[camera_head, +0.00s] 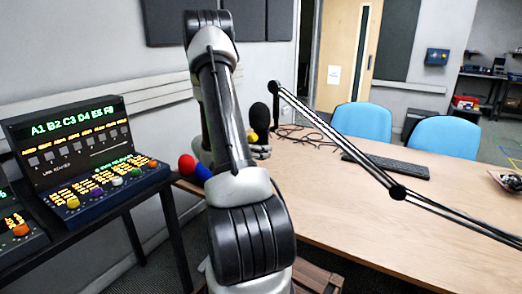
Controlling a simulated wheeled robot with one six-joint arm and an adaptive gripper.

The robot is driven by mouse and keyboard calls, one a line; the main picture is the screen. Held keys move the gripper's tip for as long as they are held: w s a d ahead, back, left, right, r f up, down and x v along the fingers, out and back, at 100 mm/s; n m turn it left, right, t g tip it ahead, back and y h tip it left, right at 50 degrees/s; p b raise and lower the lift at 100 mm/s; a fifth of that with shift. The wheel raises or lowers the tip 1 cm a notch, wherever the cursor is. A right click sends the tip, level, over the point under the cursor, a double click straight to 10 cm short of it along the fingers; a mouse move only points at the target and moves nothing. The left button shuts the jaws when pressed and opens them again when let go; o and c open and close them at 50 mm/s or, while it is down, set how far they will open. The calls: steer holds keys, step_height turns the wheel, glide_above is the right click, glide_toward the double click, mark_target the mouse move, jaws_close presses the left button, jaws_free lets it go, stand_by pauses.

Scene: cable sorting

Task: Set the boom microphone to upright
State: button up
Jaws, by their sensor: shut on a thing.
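The boom microphone (260,119) is a black rounded capsule at the far end of the table, just right of my arm. It looks close to upright, and its lower part is partly hidden. Its thin black boom arm runs from a joint at the upper left (275,88) down to an elbow joint (398,192) and on to the right edge. My gripper (261,150) shows only in part behind my arm, just below the microphone. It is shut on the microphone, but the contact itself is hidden.
The wooden table (330,210) has wide bare areas. Loose cables (310,132) and a keyboard (390,166) lie on it. Red (187,164), blue (203,172) and yellow (252,136) balls show near my arm. A lit mixer console (88,155) stands left; two blue chairs (362,122) are behind.

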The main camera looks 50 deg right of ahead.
steer(key=shift+w, duration=0.1)
steer(key=o, duration=1.5)
steer(key=shift+c, duration=0.2)
steer(key=v, duration=1.2)
